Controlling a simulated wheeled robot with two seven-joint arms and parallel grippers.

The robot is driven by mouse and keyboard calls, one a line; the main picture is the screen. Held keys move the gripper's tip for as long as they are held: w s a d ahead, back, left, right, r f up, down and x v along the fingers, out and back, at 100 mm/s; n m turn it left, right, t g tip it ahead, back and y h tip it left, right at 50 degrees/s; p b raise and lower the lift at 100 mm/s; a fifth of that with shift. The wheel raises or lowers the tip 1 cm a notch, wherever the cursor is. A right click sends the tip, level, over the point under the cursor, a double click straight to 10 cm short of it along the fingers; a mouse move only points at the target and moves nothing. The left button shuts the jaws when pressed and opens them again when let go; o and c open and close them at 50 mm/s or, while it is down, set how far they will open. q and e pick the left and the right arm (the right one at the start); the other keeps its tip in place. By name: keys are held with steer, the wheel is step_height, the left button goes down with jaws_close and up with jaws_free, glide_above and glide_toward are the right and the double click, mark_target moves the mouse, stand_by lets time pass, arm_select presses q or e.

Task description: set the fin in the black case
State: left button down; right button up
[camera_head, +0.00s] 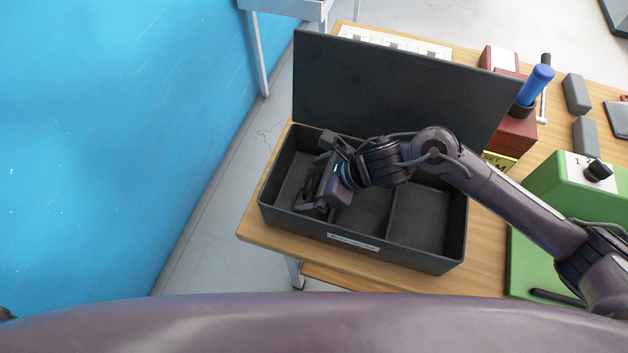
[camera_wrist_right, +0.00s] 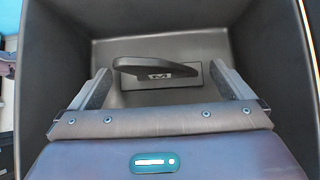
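The black case (camera_head: 352,240) stands open on the wooden table, with its lid (camera_head: 390,90) raised at the back. Dividers split its inside into compartments. My right gripper (camera_head: 318,190) reaches down into the left compartment. In the right wrist view, the right gripper (camera_wrist_right: 160,85) is open, its two fingers wide apart. The dark fin (camera_wrist_right: 152,67) lies inside the compartment, just beyond and between the fingertips, with a gap on each side. A flat dark piece with a small M mark is at it. In the head view the gripper hides the fin. My left gripper is not in view.
A green box with a knob (camera_head: 570,185) stands right of the case. A blue-handled tool (camera_head: 536,86) stands in a red block (camera_head: 512,130) behind it. Grey blocks (camera_head: 576,93) lie at the far right. A blue board (camera_head: 110,130) stands at the left, beyond the floor gap.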

steer(key=shift+r+p, duration=0.35)
steer(key=shift+p, duration=0.1)
steer(key=shift+r+p, duration=0.45)
steer(key=shift+p, duration=0.2)
steer(key=b+v, duration=0.2)
steer(key=v, duration=0.9)
steer(key=shift+d+r, duration=0.15)
steer(key=shift+d, duration=0.2)
steer(key=shift+s, duration=0.1)
